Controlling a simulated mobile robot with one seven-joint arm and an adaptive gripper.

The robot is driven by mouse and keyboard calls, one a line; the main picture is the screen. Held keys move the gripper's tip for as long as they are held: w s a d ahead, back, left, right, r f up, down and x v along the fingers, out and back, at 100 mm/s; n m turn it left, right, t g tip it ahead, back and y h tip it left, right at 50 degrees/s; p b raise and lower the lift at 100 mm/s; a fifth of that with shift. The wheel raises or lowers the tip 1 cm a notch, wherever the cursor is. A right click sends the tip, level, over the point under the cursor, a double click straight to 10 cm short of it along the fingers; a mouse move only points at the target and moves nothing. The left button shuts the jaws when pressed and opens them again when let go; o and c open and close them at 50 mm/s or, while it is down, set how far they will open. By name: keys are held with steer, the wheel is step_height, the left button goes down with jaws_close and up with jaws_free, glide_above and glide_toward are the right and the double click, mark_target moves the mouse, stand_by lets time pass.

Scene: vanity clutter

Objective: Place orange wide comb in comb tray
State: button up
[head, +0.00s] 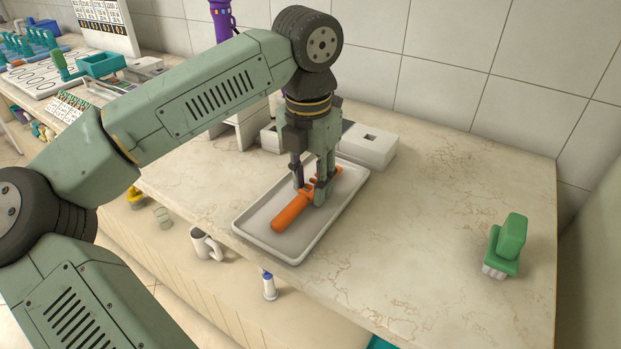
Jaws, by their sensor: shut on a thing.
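The orange wide comb (289,213) is at the white comb tray (250,230), with its handle toward the tray's front left end. My gripper (309,192) points down over the middle of the tray and is shut on the comb near its toothed part. The fingers hide part of the comb. The comb lies within the tray's outline, low over its floor; I cannot tell whether it touches the floor.
A green brush (508,245) stands at the right of the marble counter (430,200). A white box (370,146) is behind the tray. A purple object (221,18) is at the back. A white mug (206,244) is below the counter's front edge. The counter between tray and brush is clear.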

steer(key=shift+f, duration=0.2)
steer(key=o, duration=1)
steer(key=shift+c, duration=0.2)
steer(key=shift+r, duration=0.15)
